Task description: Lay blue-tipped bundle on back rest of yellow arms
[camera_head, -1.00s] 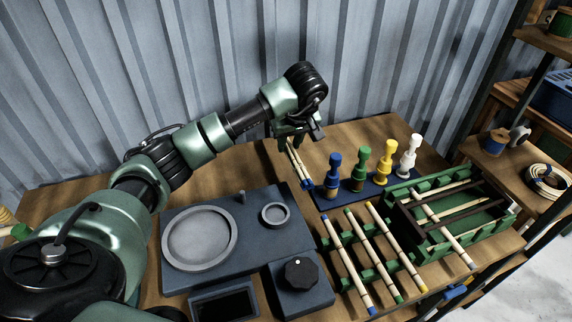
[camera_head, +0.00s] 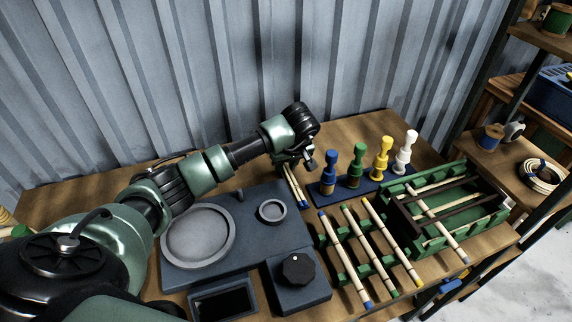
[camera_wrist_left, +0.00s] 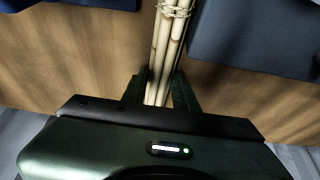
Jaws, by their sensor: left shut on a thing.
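My left gripper (camera_head: 291,163) is shut on the blue-tipped bundle (camera_head: 296,187), a tied set of thin pale canes. The bundle's blue ends point toward the front, between the grey-blue machine and the stand of coloured pegs. In the left wrist view the bundle (camera_wrist_left: 170,40) runs up from between my fingers (camera_wrist_left: 160,92), with a tie around it. Pale rods with blue, green and yellow ends lie across green rests (camera_head: 350,271); the yellow-ended rod (camera_head: 391,241) is the rightmost of these three. I cannot tell which part is the back rest. My right gripper is not in view.
The grey-blue machine (camera_head: 235,260) with a round dish and knob fills the front left. Blue, green, yellow and white pegs stand on a blue base (camera_head: 330,198). A green frame (camera_head: 490,225) with rods is at the right. A corrugated wall stands behind.

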